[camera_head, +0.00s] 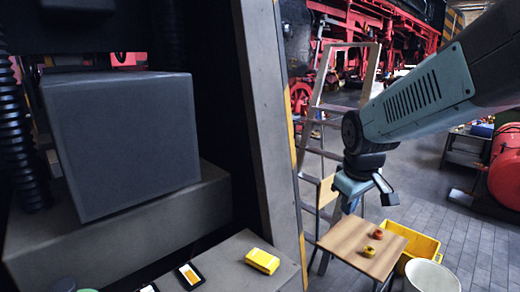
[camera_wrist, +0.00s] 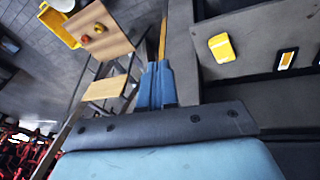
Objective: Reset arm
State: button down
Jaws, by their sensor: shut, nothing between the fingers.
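My gripper (camera_head: 349,205) hangs below my arm in the head view, in front of the ladder and above the wooden board. It is in the air and holds nothing. In the wrist view the blue fingers of my gripper (camera_wrist: 157,68) are together at the middle, with no object between them. The bench with the yellow box lies to the right of the fingers there, and the ladder and board to the left.
A stepladder (camera_head: 313,120) is behind my gripper. A yellow box (camera_head: 262,261) lies on the grey bench (camera_head: 225,270). Open floor lies right.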

jog(key=s+d+r+m+t, duration=0.1)
jog(key=s+r+m, duration=0.4)
jog(key=s, duration=0.5)
notch_tip(320, 180, up, 2)
jog(key=shift+d+r+m+t+y, duration=0.15)
jog(key=shift+d+m+t+y, duration=0.2)
jog(key=shift+d, duration=0.5)
